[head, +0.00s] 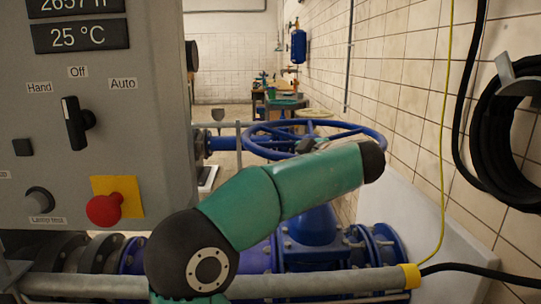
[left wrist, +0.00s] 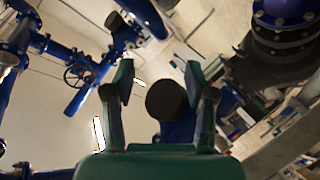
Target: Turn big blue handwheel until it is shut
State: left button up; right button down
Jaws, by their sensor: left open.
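The big blue handwheel (head: 258,149) lies nearly flat in the middle of the head view, above a blue valve body (head: 312,227). My green left arm crosses in front and hides part of its near rim. My left gripper (head: 314,145) shows only as a small dark shape behind the forearm, over the wheel's middle; I cannot tell whether it touches. In the left wrist view my left gripper (left wrist: 158,78) has its two fingers apart. A dark round end and a blue part show between and beyond them. I do not see my right gripper.
A grey control cabinet (head: 60,150) with a red button (head: 104,209) fills the left. A grey rail (head: 320,283) with a yellow end runs across the front. A tiled wall with a coiled black hose (head: 490,140) stands at the right. Blue pipes lie below.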

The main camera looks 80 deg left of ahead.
aim_at(276, 157)
pick_arm(q)
jog(key=p+x, duration=0.2)
jog(key=x, duration=1.1)
jog(key=shift+s+a, duration=0.1)
jog(key=shift+a, duration=0.25)
jog(key=shift+f, duration=0.15)
jog(key=c, duration=1)
jog(key=shift+f, duration=0.1)
grip_shut()
